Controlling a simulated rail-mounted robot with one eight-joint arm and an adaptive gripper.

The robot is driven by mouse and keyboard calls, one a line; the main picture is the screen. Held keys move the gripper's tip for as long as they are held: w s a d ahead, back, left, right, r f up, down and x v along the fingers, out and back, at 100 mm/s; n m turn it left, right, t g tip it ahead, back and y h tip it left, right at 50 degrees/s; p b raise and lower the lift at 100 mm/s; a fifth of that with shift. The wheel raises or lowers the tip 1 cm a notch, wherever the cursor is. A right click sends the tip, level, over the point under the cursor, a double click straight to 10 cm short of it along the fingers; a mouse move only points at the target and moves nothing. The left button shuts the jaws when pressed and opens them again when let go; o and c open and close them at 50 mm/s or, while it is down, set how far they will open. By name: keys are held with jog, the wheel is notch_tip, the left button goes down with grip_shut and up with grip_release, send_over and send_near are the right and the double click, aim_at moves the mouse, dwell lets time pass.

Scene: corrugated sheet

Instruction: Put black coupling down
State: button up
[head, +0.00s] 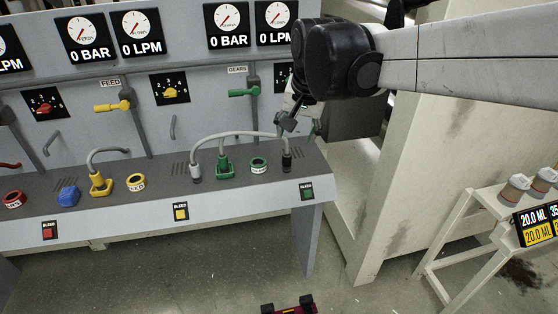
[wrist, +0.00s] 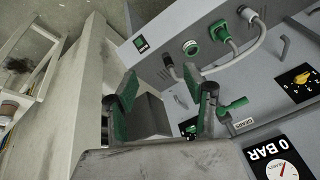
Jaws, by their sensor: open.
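The black coupling (head: 287,161) stands upright on the bench ledge near its right end, with a grey hose rising from its top. It also shows in the wrist view (wrist: 168,62), beyond the fingertips. My gripper (head: 303,126) is above and slightly to the right of the coupling in the head view. In the wrist view, its two green-padded fingers (wrist: 160,88) are spread wide with nothing between them. The coupling looks apart from both fingers.
A white-grey coupling (head: 195,172) on the same hose, a green plug (head: 225,165) and a green ring (head: 258,165) stand left of the black coupling. A green lever (head: 243,93) projects from the panel behind. A white stand (head: 470,215) is at the right.

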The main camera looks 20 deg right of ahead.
jog(key=s+a+f+n+t, duration=0.1)
jog(key=s+f+n, duration=0.2)
jog(key=s, duration=0.5)
jog(key=s+a+f+n+t, duration=0.1)
jog(key=s+f+n, duration=0.2)
jog(key=s, duration=0.6)
jog(key=shift+a+t, duration=0.3)
jog(key=shift+t, duration=0.1)
notch_tip(320, 180, down, 3)
jog(key=b, duration=0.3)
